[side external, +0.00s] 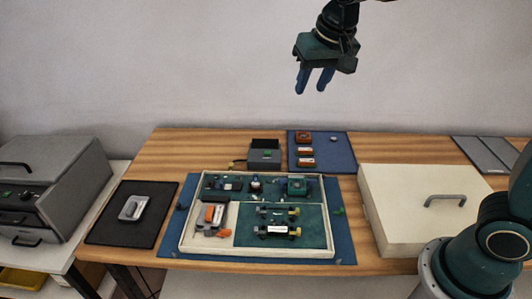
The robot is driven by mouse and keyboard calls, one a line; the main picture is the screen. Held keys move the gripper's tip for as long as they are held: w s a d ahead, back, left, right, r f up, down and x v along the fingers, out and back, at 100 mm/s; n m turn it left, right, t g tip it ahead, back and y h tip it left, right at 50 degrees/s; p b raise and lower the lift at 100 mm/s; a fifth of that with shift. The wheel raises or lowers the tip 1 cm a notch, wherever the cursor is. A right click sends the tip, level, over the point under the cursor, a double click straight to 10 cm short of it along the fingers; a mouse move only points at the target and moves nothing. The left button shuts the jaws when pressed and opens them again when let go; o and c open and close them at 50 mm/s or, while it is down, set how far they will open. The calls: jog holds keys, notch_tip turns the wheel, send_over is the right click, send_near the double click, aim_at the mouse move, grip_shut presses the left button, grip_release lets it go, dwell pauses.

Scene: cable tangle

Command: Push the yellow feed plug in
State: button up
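My gripper (310,91) hangs high above the table, in front of the grey wall. Its two blue fingers are apart with nothing between them. A dark grey box (264,156) with a green spot stands at the back of the table. A small yellow piece with a dark lead (233,164) lies at its left side. It may be the yellow feed plug, but it is too small to tell whether it is seated. Other small yellow ends show on parts in the tray (296,232).
The cream-rimmed tray (181,235) holds several small parts on a blue mat (345,235). A large cream case (400,190) with a handle stands right. A blue mat with brown blocks (340,150) lies behind.

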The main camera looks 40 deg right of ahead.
jog(key=w+a+f+m, duration=0.1)
jog(key=w+a+f, duration=0.1)
jog(key=w+f, duration=0.3)
jog(key=w+a+f+m, duration=0.1)
jog(key=w+a+f, duration=0.15)
jog(key=w, duration=0.55)
jog(key=m+g+h, duration=0.1)
jog(key=m+h, duration=0.1)
jog(key=m, duration=0.1)
send_over(231, 164)
jog(key=s+a, duration=0.4)
notch_tip(231, 164, down, 13)
jog(key=shift+f, duration=0.1)
jog(key=x, duration=1.3)
jog(key=shift+d+f, duration=0.1)
jog(key=shift+f, duration=0.25)
grip_shut()
